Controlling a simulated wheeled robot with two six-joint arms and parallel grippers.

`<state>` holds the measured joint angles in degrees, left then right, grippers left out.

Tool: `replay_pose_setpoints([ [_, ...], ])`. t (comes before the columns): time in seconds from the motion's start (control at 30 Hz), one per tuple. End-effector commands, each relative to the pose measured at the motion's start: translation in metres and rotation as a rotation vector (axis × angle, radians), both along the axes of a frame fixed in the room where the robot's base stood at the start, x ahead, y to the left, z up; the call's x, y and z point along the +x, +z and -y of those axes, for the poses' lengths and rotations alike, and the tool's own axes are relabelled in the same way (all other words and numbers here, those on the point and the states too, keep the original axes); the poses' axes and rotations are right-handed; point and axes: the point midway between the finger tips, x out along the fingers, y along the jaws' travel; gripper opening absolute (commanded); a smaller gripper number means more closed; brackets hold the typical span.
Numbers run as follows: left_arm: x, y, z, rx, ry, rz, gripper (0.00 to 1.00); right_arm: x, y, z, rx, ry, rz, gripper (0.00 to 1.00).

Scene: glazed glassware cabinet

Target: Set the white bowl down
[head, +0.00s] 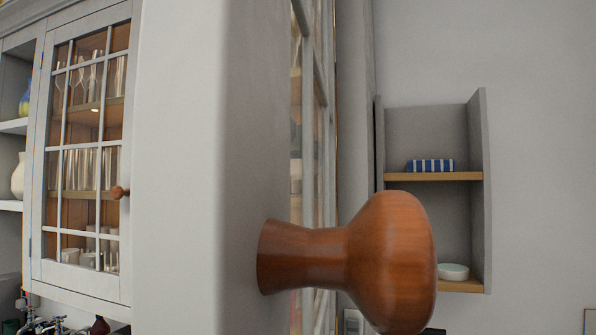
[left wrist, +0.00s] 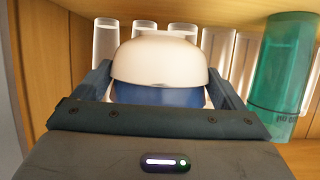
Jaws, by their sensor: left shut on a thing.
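The white bowl (left wrist: 160,58) is in the left wrist view, between the two dark fingers of my left gripper (left wrist: 162,85), which is shut on it. Its cream, rounded side faces the camera. A blue band (left wrist: 160,96) shows just below it in the picture, and I cannot tell whether it is part of the bowl. The bowl is inside a wooden compartment, close to glasses. Whether its base touches a shelf is hidden. Neither gripper shows in the head view.
In the left wrist view, several clear glasses (left wrist: 217,52) stand behind the bowl and a teal tumbler (left wrist: 281,75) at right. In the head view, a large wooden knob (head: 392,262) fills the foreground. A glazed cabinet (head: 90,150) is at left, an open shelf (head: 432,176) at right.

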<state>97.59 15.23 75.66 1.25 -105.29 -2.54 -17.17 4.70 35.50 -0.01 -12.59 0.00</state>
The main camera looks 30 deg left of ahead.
Motion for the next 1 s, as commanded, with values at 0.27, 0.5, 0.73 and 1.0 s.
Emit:
replay_pose_setpoints([
  [0.27,0.002,-0.024,-0.001,0.001,0.002,-0.001,0.65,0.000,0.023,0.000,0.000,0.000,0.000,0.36],
  [0.5,0.003,-0.032,-0.001,0.001,0.001,0.002,0.65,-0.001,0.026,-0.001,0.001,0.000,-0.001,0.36],
  [0.73,0.004,-0.036,-0.001,0.001,0.001,0.001,0.65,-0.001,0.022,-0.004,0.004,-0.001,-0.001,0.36],
  [1.0,0.004,-0.036,-0.001,0.000,0.001,-0.001,1.00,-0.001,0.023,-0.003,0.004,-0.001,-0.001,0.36],
])
